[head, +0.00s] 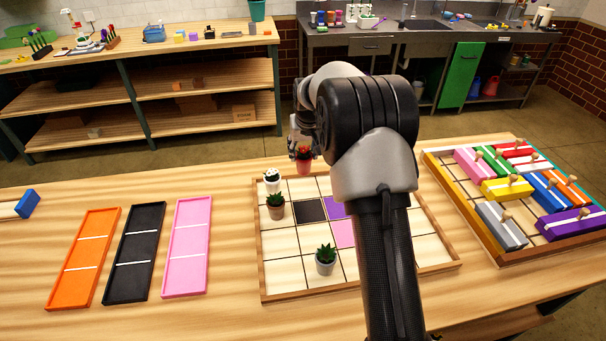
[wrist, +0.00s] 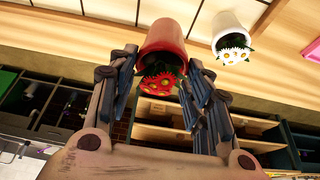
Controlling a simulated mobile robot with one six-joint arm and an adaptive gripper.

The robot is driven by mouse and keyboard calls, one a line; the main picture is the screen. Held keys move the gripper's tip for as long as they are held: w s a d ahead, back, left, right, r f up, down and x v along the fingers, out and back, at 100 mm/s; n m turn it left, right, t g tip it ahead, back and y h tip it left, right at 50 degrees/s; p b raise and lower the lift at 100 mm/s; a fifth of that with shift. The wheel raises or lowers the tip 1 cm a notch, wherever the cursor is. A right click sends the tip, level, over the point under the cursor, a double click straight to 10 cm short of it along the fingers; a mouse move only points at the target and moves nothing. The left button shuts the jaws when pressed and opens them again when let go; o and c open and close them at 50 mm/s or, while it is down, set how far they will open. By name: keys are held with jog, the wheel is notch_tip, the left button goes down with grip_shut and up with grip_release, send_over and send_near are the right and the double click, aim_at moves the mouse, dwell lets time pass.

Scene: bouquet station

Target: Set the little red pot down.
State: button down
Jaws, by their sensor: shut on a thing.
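The little red pot (head: 304,167) with red flowers shows at the back row of the gridded wooden tray (head: 259,250) in the head view. In the wrist view the red pot (wrist: 165,38) sits between the two fingers of my gripper (wrist: 162,58), which is shut on it. The wrist picture is upside down. The pot's base is close to the tray; I cannot tell whether it touches. In the head view my arm hides much of the gripper and part of the tray.
A white pot (head: 271,187) with white daisies stands left of the red pot. Orange (head: 84,258), black (head: 135,255) and pink (head: 187,248) trays lie left. A block tray (head: 465,226) lies right.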

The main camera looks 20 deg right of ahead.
aim_at(303, 168)
jog(key=shift+f+b, duration=1)
jog(key=shift+f, duration=2.65)
jog(key=shift+f, duration=0.25)
jog(key=c, duration=0.8)
grip_release()
jog(key=shift+r, duration=0.15)
